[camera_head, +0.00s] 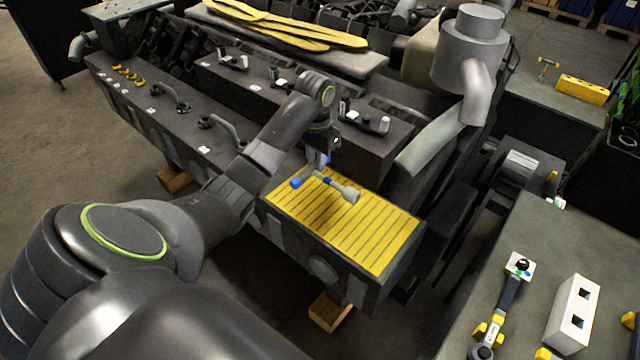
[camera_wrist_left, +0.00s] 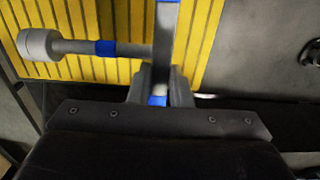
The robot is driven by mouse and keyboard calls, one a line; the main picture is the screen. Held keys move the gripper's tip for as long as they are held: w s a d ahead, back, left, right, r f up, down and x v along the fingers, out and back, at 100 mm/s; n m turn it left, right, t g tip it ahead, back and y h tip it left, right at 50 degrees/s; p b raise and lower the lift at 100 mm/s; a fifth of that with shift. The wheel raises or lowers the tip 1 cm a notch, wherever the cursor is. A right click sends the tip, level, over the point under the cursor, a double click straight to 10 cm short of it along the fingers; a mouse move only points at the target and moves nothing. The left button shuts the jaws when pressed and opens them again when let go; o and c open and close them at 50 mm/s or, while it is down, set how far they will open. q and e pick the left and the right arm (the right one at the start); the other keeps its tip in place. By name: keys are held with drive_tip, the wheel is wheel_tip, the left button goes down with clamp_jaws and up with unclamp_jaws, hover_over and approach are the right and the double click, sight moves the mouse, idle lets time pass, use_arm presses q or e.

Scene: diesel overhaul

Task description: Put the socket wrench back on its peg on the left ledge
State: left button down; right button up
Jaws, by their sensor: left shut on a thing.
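The socket wrench (camera_head: 340,190) is a grey T-shaped tool with blue bands and a thick round socket at one end. My left gripper (camera_head: 325,163) is shut on its bar and holds it over the yellow slatted mat (camera_head: 375,236) on the near end of the engine. In the left wrist view, the wrench's shaft (camera_wrist_left: 75,47) points left from the bar, and the bar runs down into the jaws (camera_wrist_left: 160,92). I cannot tell whether the wrench touches the mat. I cannot make out the peg. My right gripper is not in view.
The engine's left ledge (camera_head: 140,110) carries several small yellow pieces and dark handles. A grey exhaust stack (camera_head: 468,50) rises behind. At right, a table (camera_head: 545,235) holds a white block (camera_head: 573,315) with two square holes and a dark long-handled tool (camera_head: 505,300).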

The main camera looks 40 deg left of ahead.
use_arm(q)
drive_tip(key=f, duration=0.1)
drive_tip(key=f+p, duration=0.1)
drive_tip(key=f, duration=0.3)
drive_tip(key=shift+w+p, duration=0.4)
drive_tip(key=shift+s+f, duration=0.15)
drive_tip(key=shift+f, duration=0.3)
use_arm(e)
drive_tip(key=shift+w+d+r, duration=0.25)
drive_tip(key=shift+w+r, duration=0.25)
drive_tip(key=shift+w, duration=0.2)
use_arm(q)
drive_tip(key=shift+f, duration=0.1)
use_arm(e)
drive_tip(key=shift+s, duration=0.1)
use_arm(q)
drive_tip(key=c, duration=1.4)
unclamp_jaws()
drive_tip(key=shift+o, duration=0.4)
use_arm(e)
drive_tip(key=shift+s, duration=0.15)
